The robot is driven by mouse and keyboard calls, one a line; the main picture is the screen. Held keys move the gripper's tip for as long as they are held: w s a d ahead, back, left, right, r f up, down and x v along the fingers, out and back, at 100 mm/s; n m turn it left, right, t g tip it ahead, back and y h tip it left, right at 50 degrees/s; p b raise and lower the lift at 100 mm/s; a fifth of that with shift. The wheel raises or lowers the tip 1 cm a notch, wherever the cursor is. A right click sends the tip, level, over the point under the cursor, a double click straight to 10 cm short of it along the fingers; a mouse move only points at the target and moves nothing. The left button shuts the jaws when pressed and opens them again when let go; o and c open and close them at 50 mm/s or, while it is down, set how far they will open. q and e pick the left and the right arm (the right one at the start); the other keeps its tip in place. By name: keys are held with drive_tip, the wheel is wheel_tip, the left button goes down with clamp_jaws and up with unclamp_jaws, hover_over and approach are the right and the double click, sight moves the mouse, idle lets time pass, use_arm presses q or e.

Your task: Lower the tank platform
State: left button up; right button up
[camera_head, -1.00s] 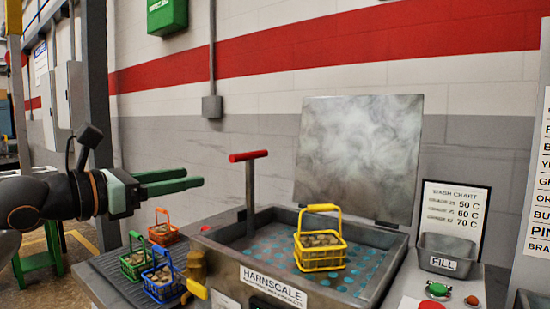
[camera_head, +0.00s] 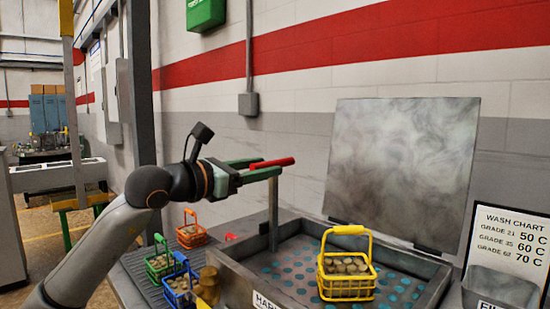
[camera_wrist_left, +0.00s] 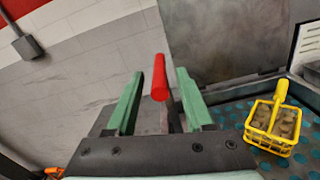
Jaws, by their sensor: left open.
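The red bar (camera_head: 271,162) of a T-handle tops a grey post (camera_head: 273,208) rising from the left part of the wash tank (camera_head: 398,250). My left gripper (camera_head: 268,168) is open at this bar. In the left wrist view the red bar (camera_wrist_left: 160,82) lies between the two green fingers (camera_wrist_left: 157,98), with a gap visible on its left side; whether it touches the right finger I cannot tell. The tank platform (camera_head: 290,268) is a grey plate with teal holes inside the tank. A yellow basket (camera_head: 346,287) of parts stands on it. My right gripper is out of view.
The tank's lid (camera_head: 400,165) stands open behind it. Orange (camera_head: 191,236), green (camera_head: 158,266) and blue (camera_head: 180,289) baskets stand on a ribbed surface left of the tank. A grey bin (camera_head: 500,288) and a wash chart (camera_head: 508,250) are at the right.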

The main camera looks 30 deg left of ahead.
sight(295, 161)
use_arm(q)
drive_tip(key=shift+p+x, duration=0.3)
drive_tip(key=shift+x, duration=1.65)
drive_tip(key=shift+c, duration=0.4)
clamp_jaws()
